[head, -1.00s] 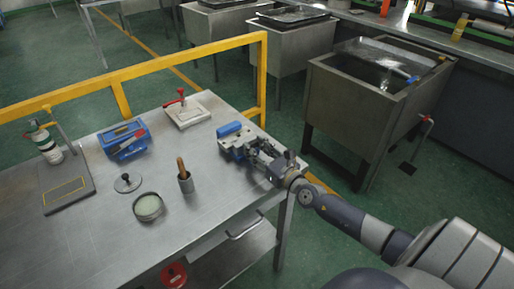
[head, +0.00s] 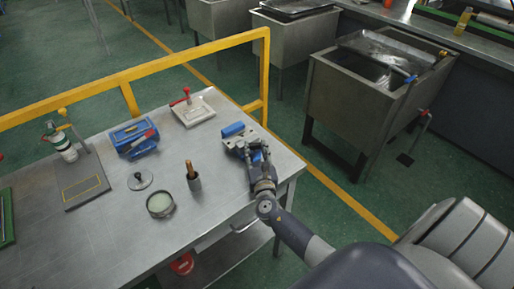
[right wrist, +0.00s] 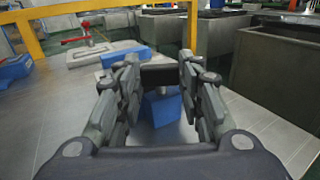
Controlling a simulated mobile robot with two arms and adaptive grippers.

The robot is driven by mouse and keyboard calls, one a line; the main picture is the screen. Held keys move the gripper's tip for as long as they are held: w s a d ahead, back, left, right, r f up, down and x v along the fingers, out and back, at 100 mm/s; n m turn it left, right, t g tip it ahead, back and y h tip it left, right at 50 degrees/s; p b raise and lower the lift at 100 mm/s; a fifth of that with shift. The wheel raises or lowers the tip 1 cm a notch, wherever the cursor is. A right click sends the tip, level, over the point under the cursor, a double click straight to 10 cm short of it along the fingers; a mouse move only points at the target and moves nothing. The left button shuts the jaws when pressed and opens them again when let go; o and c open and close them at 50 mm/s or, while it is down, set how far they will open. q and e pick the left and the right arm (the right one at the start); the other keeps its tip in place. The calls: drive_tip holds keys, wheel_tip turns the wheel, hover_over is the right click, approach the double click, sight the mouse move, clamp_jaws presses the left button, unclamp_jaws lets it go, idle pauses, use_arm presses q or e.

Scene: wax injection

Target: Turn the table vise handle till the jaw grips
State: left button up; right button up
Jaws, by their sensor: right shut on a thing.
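The table vise, with its blue part (head: 233,130), sits near the right edge of the metal table. My right gripper (head: 256,158) is at the near side of the vise and covers much of it in the head view. In the right wrist view my right gripper (right wrist: 160,76) has its fingers on both sides of a dark bar (right wrist: 158,75), which looks like the vise handle. A blue vise block (right wrist: 162,108) shows below the fingers. The jaw gap is hidden. My left gripper is not in view.
A yellow rail (head: 150,72) runs behind.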

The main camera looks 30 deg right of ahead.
drive_tip(key=shift+m+h, duration=0.3)
drive_tip(key=shift+h, duration=0.1)
drive_tip(key=o, duration=1.1)
drive_tip(key=shift+c, duration=0.2)
drive_tip(key=v, duration=1.2)
drive_tip(key=shift+r, duration=0.25)
